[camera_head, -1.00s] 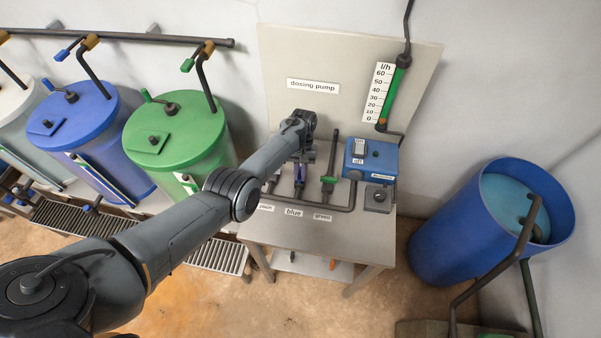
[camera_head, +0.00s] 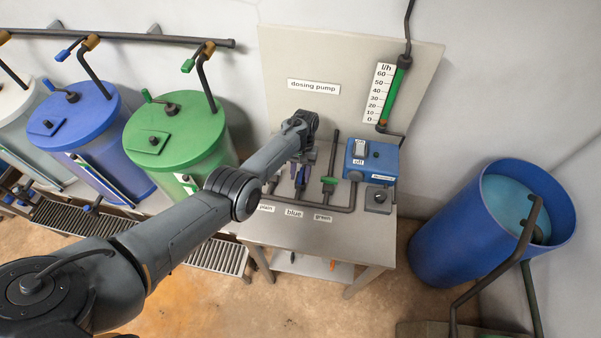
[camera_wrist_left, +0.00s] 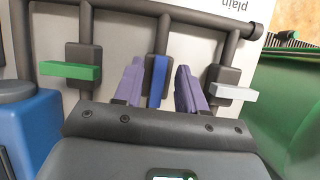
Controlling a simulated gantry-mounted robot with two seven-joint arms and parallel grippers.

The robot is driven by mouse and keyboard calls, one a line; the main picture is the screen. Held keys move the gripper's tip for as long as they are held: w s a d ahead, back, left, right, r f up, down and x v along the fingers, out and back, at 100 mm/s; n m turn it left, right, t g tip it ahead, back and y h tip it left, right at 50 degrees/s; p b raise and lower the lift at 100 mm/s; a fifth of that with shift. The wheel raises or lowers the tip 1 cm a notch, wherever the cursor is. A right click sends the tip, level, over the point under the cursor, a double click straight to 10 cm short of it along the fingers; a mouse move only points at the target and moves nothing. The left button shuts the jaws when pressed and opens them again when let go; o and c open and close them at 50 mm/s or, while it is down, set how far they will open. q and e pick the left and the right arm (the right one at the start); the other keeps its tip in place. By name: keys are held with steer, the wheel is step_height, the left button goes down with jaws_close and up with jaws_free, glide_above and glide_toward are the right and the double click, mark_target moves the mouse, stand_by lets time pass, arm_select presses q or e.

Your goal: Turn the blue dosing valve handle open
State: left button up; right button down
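The blue dosing valve handle (camera_wrist_left: 157,82) shows in the left wrist view, lying in line with its dark pipe. My left gripper (camera_wrist_left: 158,90) has its two purple fingers apart, one on each side of the blue handle, with a visible gap on both sides. In the head view my left gripper (camera_head: 301,168) is over the blue valve above the "blue" label (camera_head: 293,212), and my wrist hides part of the valve row. My right gripper is not in view.
The green valve handle (camera_wrist_left: 70,71) and the white valve handle (camera_wrist_left: 234,92) flank the blue one, both crosswise to their pipes. The blue dosing pump box (camera_head: 371,160) stands right of the valves. A blue barrel (camera_head: 450,235) stands further right on the floor.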

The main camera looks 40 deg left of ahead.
arm_select(q)
steer(key=shift+r, duration=0.3)
steer(key=p+v, duration=0.1)
steer(key=v, duration=0.9)
steer(key=shift+w, duration=0.2)
steer(key=shift+a, duration=0.15)
